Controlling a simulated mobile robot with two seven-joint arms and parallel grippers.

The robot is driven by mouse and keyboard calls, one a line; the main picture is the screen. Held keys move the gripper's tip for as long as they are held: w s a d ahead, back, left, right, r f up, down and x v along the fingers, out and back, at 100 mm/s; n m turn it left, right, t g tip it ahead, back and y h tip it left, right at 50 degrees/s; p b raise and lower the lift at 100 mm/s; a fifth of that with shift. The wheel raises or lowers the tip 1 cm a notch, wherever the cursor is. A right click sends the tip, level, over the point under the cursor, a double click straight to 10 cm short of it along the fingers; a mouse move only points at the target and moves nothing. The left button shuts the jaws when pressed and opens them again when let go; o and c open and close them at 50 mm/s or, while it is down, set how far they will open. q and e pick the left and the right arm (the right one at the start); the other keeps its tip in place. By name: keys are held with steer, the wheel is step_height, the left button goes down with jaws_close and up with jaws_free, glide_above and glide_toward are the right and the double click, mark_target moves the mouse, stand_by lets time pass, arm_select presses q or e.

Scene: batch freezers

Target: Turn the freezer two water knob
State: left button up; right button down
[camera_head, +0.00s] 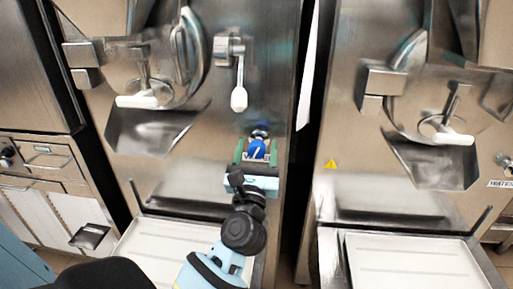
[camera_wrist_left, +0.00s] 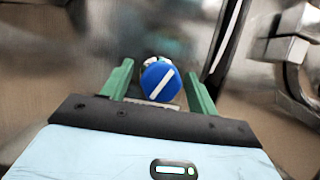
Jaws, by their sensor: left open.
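A round blue knob (camera_head: 257,149) sits on the front panel of the left one of the two steel freezers in the head view. In the left wrist view the knob (camera_wrist_left: 160,80) shows a white diagonal stripe running from lower left to upper right. My left gripper (camera_head: 257,152) is open, with its green fingers on either side of the knob. In the left wrist view the fingers of my left gripper (camera_wrist_left: 158,82) stand apart from the knob with gaps on both sides. A label under the knob is partly hidden. My right gripper is not in view.
A white-handled lever (camera_head: 239,98) hangs above the knob. A spout with a white handle (camera_head: 137,101) and a chute (camera_head: 150,135) are to the left. A white tray (camera_head: 160,240) lies below. The second freezer (camera_head: 345,190) stands right, across a narrow dark gap.

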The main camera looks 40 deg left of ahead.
arm_select(q)
steer(key=shift+w, duration=0.1)
